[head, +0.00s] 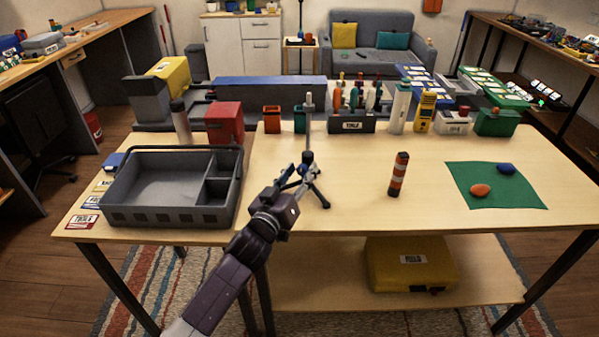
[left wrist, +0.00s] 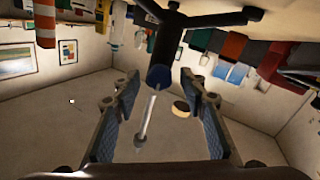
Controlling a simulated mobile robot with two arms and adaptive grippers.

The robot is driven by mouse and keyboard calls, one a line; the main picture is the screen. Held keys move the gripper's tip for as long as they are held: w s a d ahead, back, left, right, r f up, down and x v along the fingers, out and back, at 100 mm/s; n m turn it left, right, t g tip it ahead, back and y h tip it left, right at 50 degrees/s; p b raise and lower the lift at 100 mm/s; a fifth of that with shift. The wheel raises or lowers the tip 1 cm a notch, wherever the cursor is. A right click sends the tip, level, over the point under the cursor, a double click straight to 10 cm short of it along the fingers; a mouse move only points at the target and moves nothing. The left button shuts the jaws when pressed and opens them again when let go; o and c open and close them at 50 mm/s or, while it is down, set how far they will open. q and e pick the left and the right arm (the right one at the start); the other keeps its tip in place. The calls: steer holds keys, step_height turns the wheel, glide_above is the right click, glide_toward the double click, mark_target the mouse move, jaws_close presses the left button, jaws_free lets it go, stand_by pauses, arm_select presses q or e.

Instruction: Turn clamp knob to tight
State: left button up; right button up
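A small tripod stand (head: 318,190) with a thin upright rod (head: 309,125) stands on the table, just beyond my left gripper (head: 298,172). My left gripper's blue-padded fingers are apart. In the left wrist view the stand's dark legs (left wrist: 205,19) show at the top, upside down. A dark, blue-ended cylinder (left wrist: 158,76) and a pale rod (left wrist: 147,120) lie between the open fingers in the picture; no contact is visible. I cannot tell whether this cylinder is the clamp knob, or how the knob is set. My right gripper is not in view.
A grey tray (head: 160,213) stands left of my arm. A red-and-black striped cylinder (head: 398,175) stands right of the stand, and a green mat (head: 515,196) lies farther right. Bins and a tool rack (head: 352,126) line the back. Tabletop right of the stand is mostly clear.

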arm_select(q)
steer(key=c, duration=0.6)
jaws_close()
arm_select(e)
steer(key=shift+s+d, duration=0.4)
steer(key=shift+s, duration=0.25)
arm_select(q)
steer(key=shift+m, duration=0.3)
steer(key=m+p, duration=0.1)
steer(key=m, duration=0.7)
steer(key=shift+s+d+p, duration=0.1)
steer(key=shift+p, duration=0.2)
steer(key=m, duration=0.5)
steer(key=shift+d+f, duration=0.1)
steer(key=shift+f+m, duration=0.1)
steer(key=shift+m, duration=2)
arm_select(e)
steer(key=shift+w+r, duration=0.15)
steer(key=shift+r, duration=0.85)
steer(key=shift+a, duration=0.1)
